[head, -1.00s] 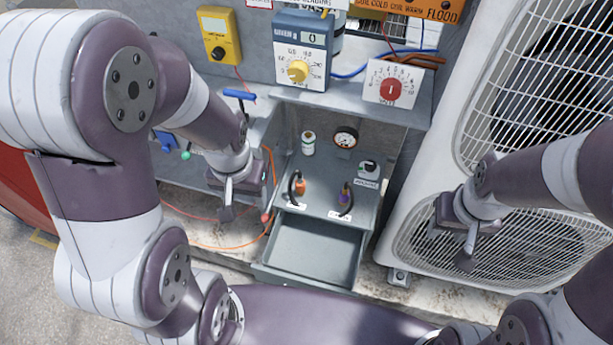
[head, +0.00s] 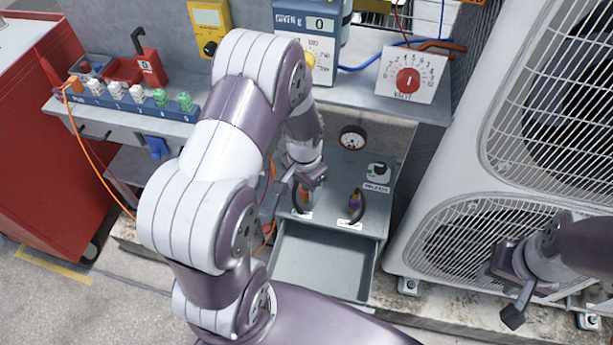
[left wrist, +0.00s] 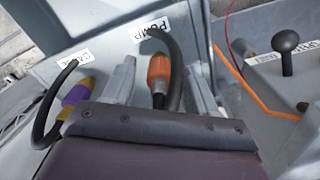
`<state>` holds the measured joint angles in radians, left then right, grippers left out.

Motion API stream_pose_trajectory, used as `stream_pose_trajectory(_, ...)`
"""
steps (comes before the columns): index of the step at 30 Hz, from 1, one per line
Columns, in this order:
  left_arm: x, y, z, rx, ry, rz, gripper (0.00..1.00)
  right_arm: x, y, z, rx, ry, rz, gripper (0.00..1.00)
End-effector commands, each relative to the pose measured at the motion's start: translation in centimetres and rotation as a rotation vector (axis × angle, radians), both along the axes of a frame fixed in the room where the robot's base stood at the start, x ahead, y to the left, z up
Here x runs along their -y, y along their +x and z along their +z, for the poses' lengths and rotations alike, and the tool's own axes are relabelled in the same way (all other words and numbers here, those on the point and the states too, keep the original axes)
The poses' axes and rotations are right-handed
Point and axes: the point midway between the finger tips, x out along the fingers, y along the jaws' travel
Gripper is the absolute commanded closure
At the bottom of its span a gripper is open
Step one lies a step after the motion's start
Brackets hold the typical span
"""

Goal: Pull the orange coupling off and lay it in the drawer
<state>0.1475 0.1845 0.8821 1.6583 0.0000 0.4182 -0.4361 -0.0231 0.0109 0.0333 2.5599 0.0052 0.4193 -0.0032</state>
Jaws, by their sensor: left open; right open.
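The orange coupling (left wrist: 159,68) stands on the grey panel by the "PUMP" label, with a black hose bending from it. It is partly hidden in the head view (head: 304,194). My left gripper (left wrist: 160,75) is open, with one finger on each side of the coupling; contact cannot be made out. In the head view my left gripper (head: 304,184) is over the left coupling. The drawer (head: 318,262) below is pulled open and looks empty. My right gripper (head: 510,295) is open and empty in front of the large condenser unit.
A purple coupling (head: 355,200) with a black hose stands to the right of the orange one. A dial box (head: 410,75) sits on the shelf above. The condenser (head: 440,150) bounds the right side.

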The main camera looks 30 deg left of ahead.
Motion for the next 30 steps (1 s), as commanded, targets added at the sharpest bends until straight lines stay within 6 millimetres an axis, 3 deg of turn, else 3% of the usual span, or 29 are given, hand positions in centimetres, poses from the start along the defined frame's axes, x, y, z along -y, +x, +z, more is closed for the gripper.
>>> stream_pose_trajectory(10, 0.00, 0.04, -0.95, 0.002, 0.000, 0.001, 0.43, 0.00, 0.00, -0.13, 0.000, 0.000, 0.000, 0.57)
stream_pose_trajectory(11, 0.00, 0.04, -0.95, 0.002, 0.000, 0.001, 0.49, 0.00, 0.00, -0.13, 0.000, 0.000, 0.000, 0.57)
stream_pose_trajectory(15, 0.00, 0.03, -0.94, 0.002, 0.000, 0.001, 0.95, 0.00, 0.00, -0.13, 0.000, 0.000, 0.000, 0.57)
stream_pose_trajectory(16, 0.00, 0.03, -0.94, 0.001, 0.001, 0.001, 1.00, 0.00, 0.00, -0.13, 0.000, 0.000, 0.000, 0.57)
stream_pose_trajectory(20, 0.00, 0.01, -0.94, 0.001, 0.000, 0.001, 1.00, 0.00, 0.00, -0.13, 0.000, 0.000, 0.000, 0.57)
stream_pose_trajectory(21, 0.00, 0.00, -0.94, 0.001, 0.000, 0.000, 0.83, 0.00, 0.00, -0.13, 0.000, 0.000, 0.000, 0.57)
stream_pose_trajectory(23, 0.00, -0.01, -0.94, 0.000, 0.000, 0.000, 1.00, 0.00, 0.00, -0.13, 0.000, 0.000, 0.000, 0.57)
stream_pose_trajectory(30, -0.01, -0.06, -0.81, -0.001, 0.000, 0.000, 1.00, 0.00, 0.00, 0.02, 0.000, 0.000, 0.000, 0.57)
